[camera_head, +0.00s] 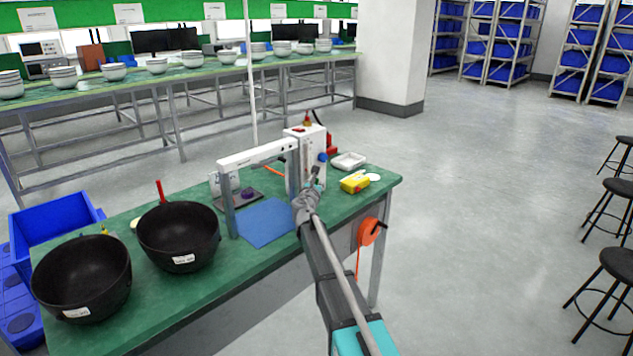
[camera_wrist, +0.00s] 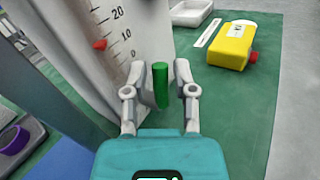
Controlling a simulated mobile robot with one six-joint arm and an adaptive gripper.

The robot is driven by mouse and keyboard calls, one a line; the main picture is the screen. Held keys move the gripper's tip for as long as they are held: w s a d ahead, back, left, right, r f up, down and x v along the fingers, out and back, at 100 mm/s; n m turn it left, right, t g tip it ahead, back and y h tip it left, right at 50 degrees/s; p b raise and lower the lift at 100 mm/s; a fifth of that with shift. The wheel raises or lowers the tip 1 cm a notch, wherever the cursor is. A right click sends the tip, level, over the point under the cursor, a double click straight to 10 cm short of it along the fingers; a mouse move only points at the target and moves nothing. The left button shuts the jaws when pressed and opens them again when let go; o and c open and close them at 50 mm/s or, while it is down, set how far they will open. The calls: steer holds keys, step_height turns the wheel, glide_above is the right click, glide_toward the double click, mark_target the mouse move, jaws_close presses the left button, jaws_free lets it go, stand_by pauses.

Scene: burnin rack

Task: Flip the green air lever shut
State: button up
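I cannot tell whether a finger touches the lever. In the head view my gripper (camera_head: 312,186) is beside the white unit (camera_head: 316,148), and the lever is hidden or too small to make out.
The green bench (camera_head: 130,322) holds two black bowls (camera_head: 178,236), a blue mat (camera_head: 265,222) and a white-topped frame (camera_head: 257,155). An orange reel (camera_head: 368,231) hangs on the bench side.

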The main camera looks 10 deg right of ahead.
steer(key=shift+w+d, duration=0.2)
steer(key=shift+w, duration=0.3)
jaws_close()
